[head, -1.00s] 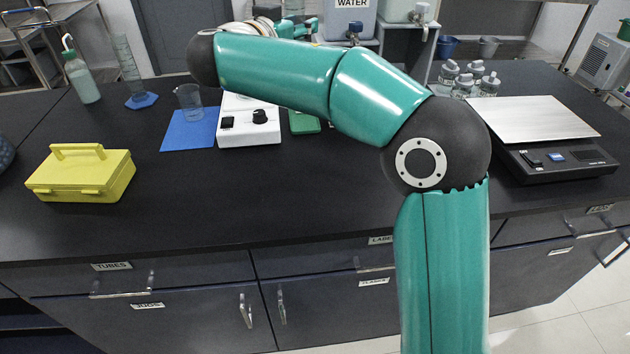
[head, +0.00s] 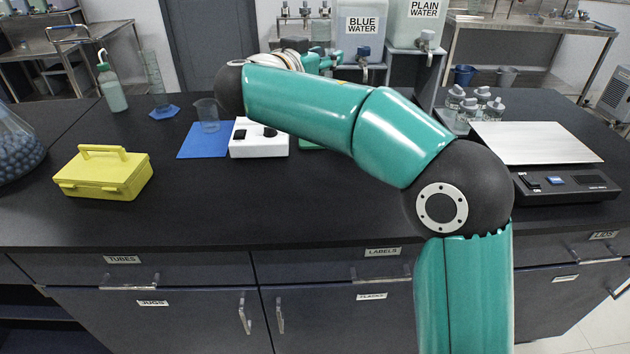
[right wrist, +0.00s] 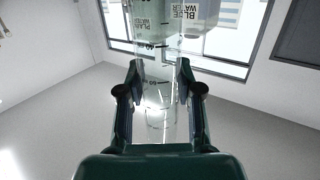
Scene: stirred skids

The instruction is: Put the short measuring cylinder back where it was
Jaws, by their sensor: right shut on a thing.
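A clear graduated measuring cylinder (right wrist: 157,105) is between the two fingers of my right gripper (right wrist: 160,92) in the right wrist view. The gripper is shut on it, and its scale marks face the camera. In the head view my right gripper (head: 322,62) is partly hidden behind my own forearm, in front of the water containers, and the held cylinder is hard to make out there. Another clear, taller cylinder (head: 153,72) stands upright on a blue hexagonal foot at the back left of the bench. My left gripper is not in view.
A blue mat (head: 195,145) carries a beaker (head: 208,115), beside a white device (head: 258,143). A yellow box (head: 103,178), wash bottle (head: 113,88), bead flask (head: 15,150), scale (head: 565,185) and several small bottles (head: 468,112) stand around. The front middle of the bench is clear.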

